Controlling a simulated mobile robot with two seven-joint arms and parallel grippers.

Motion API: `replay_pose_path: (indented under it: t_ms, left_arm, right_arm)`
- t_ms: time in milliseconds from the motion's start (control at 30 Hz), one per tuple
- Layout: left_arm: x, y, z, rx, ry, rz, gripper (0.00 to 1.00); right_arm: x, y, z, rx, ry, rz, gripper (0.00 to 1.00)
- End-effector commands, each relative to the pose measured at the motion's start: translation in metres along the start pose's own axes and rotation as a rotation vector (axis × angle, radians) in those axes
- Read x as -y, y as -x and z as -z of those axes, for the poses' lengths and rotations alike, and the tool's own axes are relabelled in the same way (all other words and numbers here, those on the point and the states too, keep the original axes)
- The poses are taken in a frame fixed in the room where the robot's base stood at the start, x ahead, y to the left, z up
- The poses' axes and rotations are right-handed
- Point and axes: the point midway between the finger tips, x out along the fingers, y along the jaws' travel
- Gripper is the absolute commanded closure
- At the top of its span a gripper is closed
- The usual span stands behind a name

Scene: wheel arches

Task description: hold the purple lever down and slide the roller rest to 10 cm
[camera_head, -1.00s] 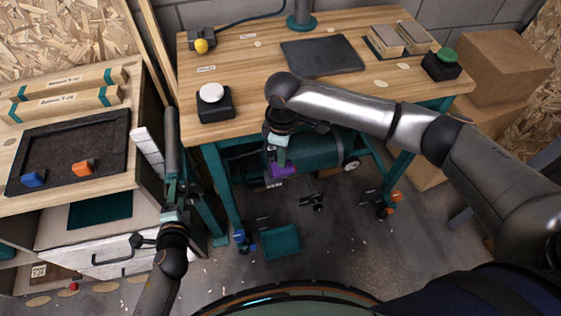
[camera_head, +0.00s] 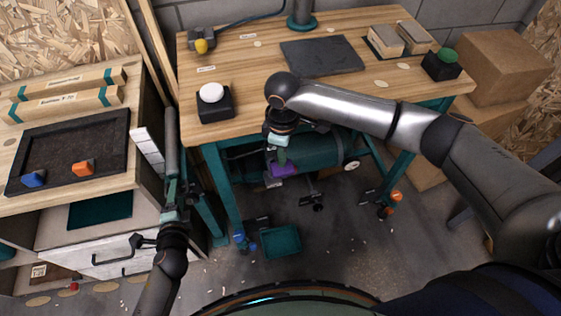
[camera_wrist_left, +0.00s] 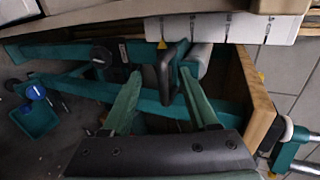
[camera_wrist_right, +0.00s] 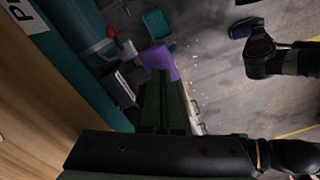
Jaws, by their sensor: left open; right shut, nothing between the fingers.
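The purple lever (camera_head: 286,170) sits under the front of the wooden bench. It also shows in the right wrist view (camera_wrist_right: 159,62). My right gripper (camera_head: 282,160) is shut and empty, pointing down with its fingertips at the lever. They overlap it in the right wrist view; firm contact cannot be told. The grey roller (camera_head: 171,135) stands out between the bench and the left cabinet, beside a white stepped strip (camera_head: 149,155). In the left wrist view my left gripper (camera_wrist_left: 160,75) is open, its fingers either side of a black loop handle (camera_wrist_left: 171,72) near the roller (camera_wrist_left: 198,60).
The bench (camera_head: 250,100) carries a white button (camera_head: 211,92), a green button (camera_head: 447,55) and a dark mat (camera_head: 322,55). A teal bin (camera_head: 281,243) lies on the floor below. The left cabinet has a black tray (camera_head: 120,150) and open drawers close to my left arm.

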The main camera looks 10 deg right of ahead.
Motion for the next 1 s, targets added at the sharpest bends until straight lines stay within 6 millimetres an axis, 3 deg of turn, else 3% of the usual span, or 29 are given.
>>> replay_pose_path:
  t_ms: [433, 1000]
  left_arm:
    - [0.0, 0.0, 0.0, 0.0, 0.0, 0.0, 0.4]
    - [0.0, 0.0, 0.0, 0.0, 0.0, 0.0, 0.4]
  right_arm:
    - [0.0, -0.001, 0.0, 0.0, 0.0, 0.0, 1.0]
    - [0.0, -0.018, 0.0, 0.0, -0.001, 0.001, 1.0]
